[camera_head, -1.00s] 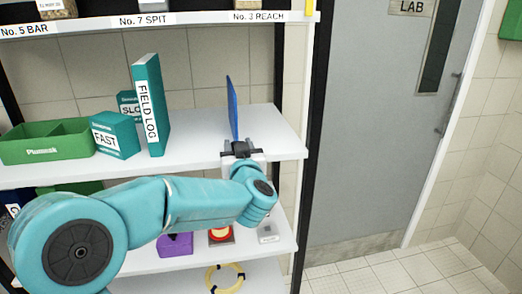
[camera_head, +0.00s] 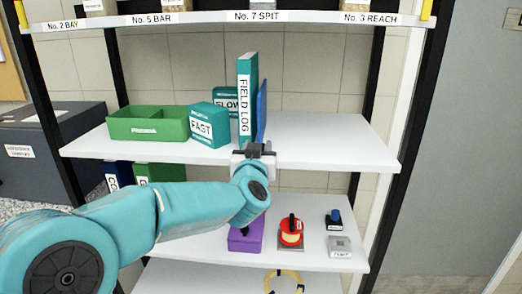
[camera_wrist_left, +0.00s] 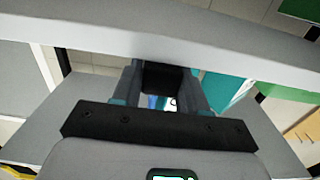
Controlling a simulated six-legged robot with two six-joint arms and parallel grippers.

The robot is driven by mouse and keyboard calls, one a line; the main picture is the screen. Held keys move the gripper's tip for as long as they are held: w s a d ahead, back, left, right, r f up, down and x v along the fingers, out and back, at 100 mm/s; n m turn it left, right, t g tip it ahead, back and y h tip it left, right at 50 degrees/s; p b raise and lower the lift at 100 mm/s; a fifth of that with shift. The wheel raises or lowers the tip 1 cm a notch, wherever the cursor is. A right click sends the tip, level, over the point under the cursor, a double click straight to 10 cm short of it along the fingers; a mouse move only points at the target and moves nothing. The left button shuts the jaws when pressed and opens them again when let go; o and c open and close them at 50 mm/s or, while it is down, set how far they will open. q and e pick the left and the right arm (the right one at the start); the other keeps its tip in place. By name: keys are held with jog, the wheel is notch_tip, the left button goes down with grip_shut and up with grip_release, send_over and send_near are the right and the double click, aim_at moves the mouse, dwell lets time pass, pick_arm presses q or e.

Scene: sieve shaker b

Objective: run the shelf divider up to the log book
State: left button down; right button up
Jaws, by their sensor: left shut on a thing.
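The blue shelf divider (camera_head: 262,108) stands upright on the middle shelf, a thin plate seen nearly edge-on in the head view. The teal log book (camera_head: 247,85), labelled FIELD LOG, stands upright just left of it. Their edges meet in the picture; I cannot tell whether they touch. My left gripper (camera_head: 258,150) is shut on the divider's near edge at the shelf front. In the left wrist view my left gripper's fingers (camera_wrist_left: 165,90) show, with a sliver of blue between them and a teal surface to the right. My right gripper is not in view.
Left of the log book are teal boxes FAST (camera_head: 208,127) and SLOW (camera_head: 226,100) and a green bin (camera_head: 146,123). The middle shelf (camera_head: 330,145) is clear to the right.

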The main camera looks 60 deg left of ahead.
pick_arm(q)
jog(key=c, duration=0.8)
grip_release()
jog(key=shift+o, duration=0.6)
jog(key=shift+w, duration=0.15)
jog(key=p+v, duration=0.1)
jog(key=v, duration=1.5)
jog(key=shift+s, duration=0.2)
jog(key=shift+d, duration=0.15)
